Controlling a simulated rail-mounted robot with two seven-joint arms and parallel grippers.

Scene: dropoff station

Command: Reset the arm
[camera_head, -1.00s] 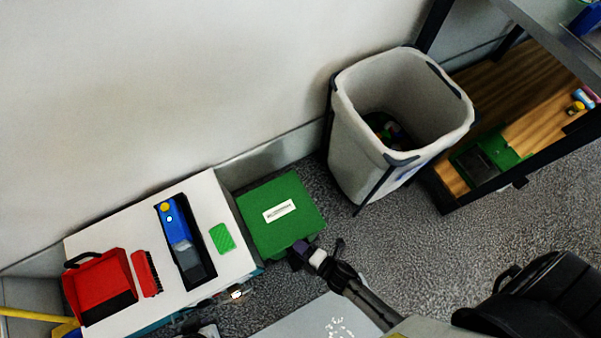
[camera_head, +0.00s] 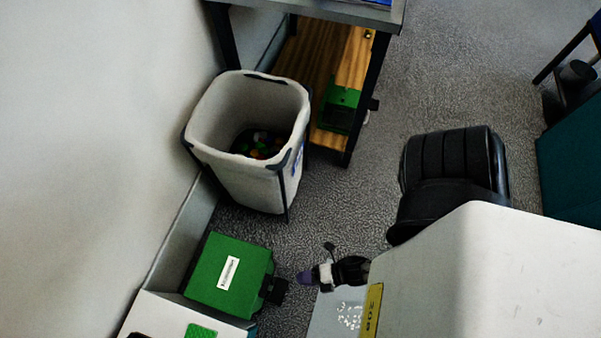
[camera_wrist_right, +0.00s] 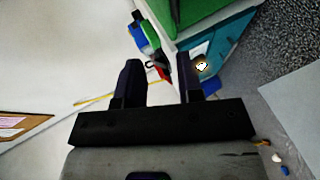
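My right gripper (camera_head: 305,278) is in the lower middle of the head view, just right of the black part on the green box (camera_head: 212,270), with a small gap between them. In the right wrist view its two dark fingers (camera_wrist_right: 160,75) are spread apart, with nothing held between them. My left gripper is not in view.
A whitish bin (camera_head: 240,185) with small coloured items inside stands on the grey carpet behind the green box. A shelf unit (camera_head: 340,12) with a wooden lower board is behind it. A white surface (camera_head: 160,318) with a green pad (camera_head: 201,331) is at the bottom left.

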